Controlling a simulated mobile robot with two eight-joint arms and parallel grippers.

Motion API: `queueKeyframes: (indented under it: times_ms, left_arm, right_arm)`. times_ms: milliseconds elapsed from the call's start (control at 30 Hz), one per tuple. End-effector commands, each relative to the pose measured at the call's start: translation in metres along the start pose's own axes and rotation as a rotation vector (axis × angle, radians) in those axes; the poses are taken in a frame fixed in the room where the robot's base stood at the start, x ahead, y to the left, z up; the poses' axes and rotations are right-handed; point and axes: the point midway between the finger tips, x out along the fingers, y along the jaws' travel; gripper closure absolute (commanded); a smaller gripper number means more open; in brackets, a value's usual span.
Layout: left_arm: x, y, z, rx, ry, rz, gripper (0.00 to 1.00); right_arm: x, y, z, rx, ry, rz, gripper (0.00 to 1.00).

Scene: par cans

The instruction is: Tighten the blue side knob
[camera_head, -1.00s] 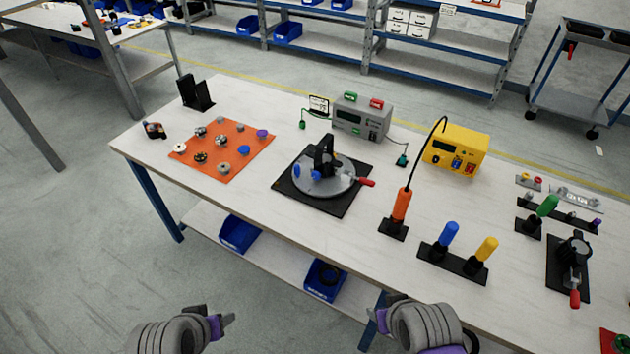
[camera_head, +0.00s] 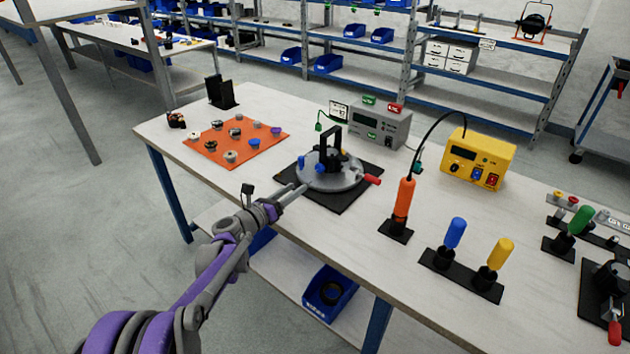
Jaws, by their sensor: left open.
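A round grey fixture (camera_head: 345,183) with a black upright bracket (camera_head: 331,142) sits on a black base plate (camera_head: 338,203) on the table. A blue side knob (camera_head: 302,162) shows at the fixture's left side. Another small blue part shows close to the bracket. A red handle (camera_head: 373,180) sticks out on the right. My left gripper (camera_head: 294,193) reaches in from the lower left, with its fingers close to the fixture's left front edge. It is open, with nothing seen between its fingers; I cannot tell whether it touches the fixture. My right gripper is out of view.
An orange mat (camera_head: 207,153) with several small parts lies left of the fixture. A grey meter box (camera_head: 381,125) stands behind it. An orange tool (camera_head: 403,200) in a stand, a yellow unit (camera_head: 480,158) and blue and yellow handles (camera_head: 455,233) stand to the right.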

Motion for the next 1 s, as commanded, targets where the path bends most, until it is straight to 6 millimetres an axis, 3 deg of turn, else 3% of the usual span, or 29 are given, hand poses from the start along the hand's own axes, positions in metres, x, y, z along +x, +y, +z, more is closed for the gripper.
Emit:
queueKeyframes:
  times_ms: [233, 700, 1000]
  left_arm:
    - [0.022, 0.012, -0.003, -0.081, -0.032, 0.003, 0.48]
    - [0.102, 0.011, -0.001, -0.076, -0.030, 0.003, 0.48]
    - [0.113, 0.011, 0.001, -0.074, -0.030, 0.004, 0.48]
  right_arm:
    - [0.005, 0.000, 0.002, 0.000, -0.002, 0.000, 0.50]
    - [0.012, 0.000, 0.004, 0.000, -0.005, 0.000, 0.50]
    - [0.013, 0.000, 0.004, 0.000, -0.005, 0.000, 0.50]
